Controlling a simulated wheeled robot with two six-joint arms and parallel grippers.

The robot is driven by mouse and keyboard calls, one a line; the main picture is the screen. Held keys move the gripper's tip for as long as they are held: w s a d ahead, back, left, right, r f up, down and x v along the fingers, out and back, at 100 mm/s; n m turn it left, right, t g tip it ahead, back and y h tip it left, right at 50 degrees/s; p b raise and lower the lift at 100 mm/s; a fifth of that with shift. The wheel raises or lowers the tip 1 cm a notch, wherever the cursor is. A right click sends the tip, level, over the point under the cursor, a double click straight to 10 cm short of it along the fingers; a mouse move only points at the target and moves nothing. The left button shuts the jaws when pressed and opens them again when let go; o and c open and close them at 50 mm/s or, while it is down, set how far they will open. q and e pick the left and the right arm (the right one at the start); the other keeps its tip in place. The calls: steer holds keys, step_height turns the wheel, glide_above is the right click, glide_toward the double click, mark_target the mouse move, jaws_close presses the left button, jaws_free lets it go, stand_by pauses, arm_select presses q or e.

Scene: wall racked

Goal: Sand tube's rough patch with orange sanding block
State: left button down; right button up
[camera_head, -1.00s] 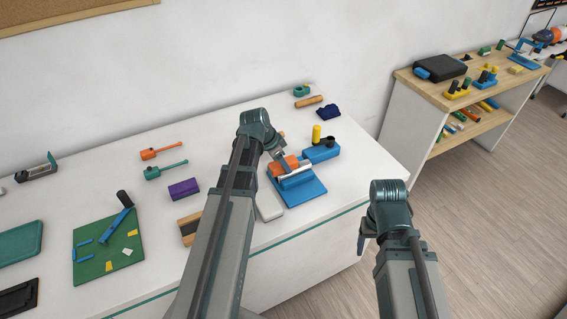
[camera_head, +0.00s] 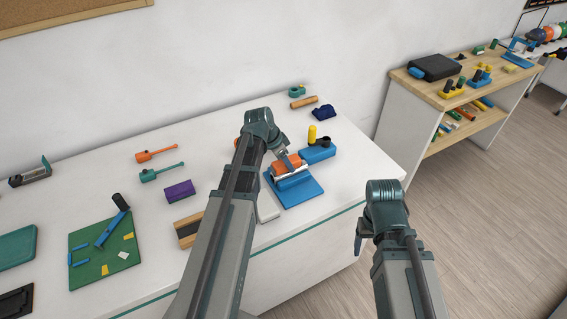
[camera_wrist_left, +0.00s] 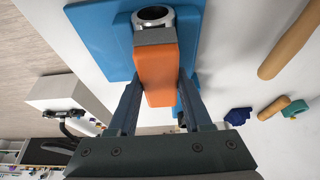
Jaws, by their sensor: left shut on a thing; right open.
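The orange sanding block (camera_head: 286,163) is held in my left gripper (camera_head: 285,160), which is shut on it. In the left wrist view the block (camera_wrist_left: 155,72) sits between the two fingers (camera_wrist_left: 155,95), its grey face against the metal tube (camera_wrist_left: 153,16). The tube (camera_head: 293,181) lies on a blue holder (camera_head: 299,195) near the table's right end. The rough patch cannot be made out under the block. My right gripper (camera_head: 361,238) is open and empty, off the front edge of the table.
A blue stand with a yellow peg (camera_head: 312,133) stands just behind the holder. A wooden cylinder (camera_head: 303,102) and a dark blue piece (camera_head: 324,112) lie further back. A purple block (camera_head: 179,190) and a green board (camera_head: 106,247) lie to the left.

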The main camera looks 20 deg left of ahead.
mark_target(294, 158)
arm_select(q)
steer(key=shift+w+d, duration=0.15)
steer(key=shift+w, duration=0.05)
steer(key=shift+w+d, duration=0.45)
steer(key=shift+w, duration=0.1)
steer(key=shift+w+d, duration=0.9)
steer(key=shift+w, duration=0.05)
stand_by(0.6)
steer(key=shift+s+a, duration=0.45)
steer(key=shift+s, duration=0.1)
steer(key=shift+a, duration=0.1)
